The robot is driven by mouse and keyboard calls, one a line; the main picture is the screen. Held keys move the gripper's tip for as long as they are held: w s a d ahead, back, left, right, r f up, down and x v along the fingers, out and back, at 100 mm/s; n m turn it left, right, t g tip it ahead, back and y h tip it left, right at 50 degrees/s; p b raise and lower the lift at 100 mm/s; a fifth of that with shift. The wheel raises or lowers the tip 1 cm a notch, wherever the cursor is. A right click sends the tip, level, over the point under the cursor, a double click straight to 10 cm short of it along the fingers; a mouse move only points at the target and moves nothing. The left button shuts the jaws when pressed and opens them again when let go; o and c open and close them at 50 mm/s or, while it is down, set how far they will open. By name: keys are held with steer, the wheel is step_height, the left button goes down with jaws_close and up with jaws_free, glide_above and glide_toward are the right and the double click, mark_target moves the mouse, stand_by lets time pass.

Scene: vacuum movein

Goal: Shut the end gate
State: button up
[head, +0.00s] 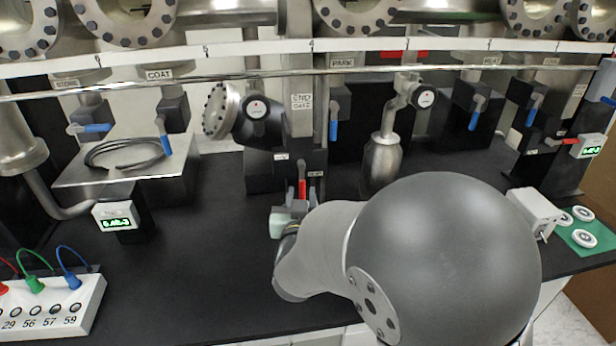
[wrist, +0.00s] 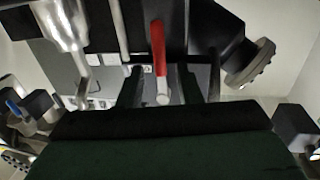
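The END GATE label (head: 302,101) is on a grey upright post at the middle back in the head view. A red lever (head: 302,188) is low on the front of this post, near a small label that is hard to read. In the wrist view the red lever (wrist: 158,48) has a pale rounded end. My gripper (head: 311,190) is at the foot of the post. In the wrist view my gripper (wrist: 160,82) is open, with one dark finger on each side of the lever and visible gaps. My wrist and arm hide the bench in front of the post.
A blue-handled valve (head: 333,130) is right of the post. A round flange (head: 215,110) projects left of it. A metal vessel (head: 382,160) stands to the right. A grey block with coiled cable (head: 125,153) is at left.

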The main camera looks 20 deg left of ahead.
mark_target(302, 187)
steer(key=shift+x, duration=2.15)
jaws_close()
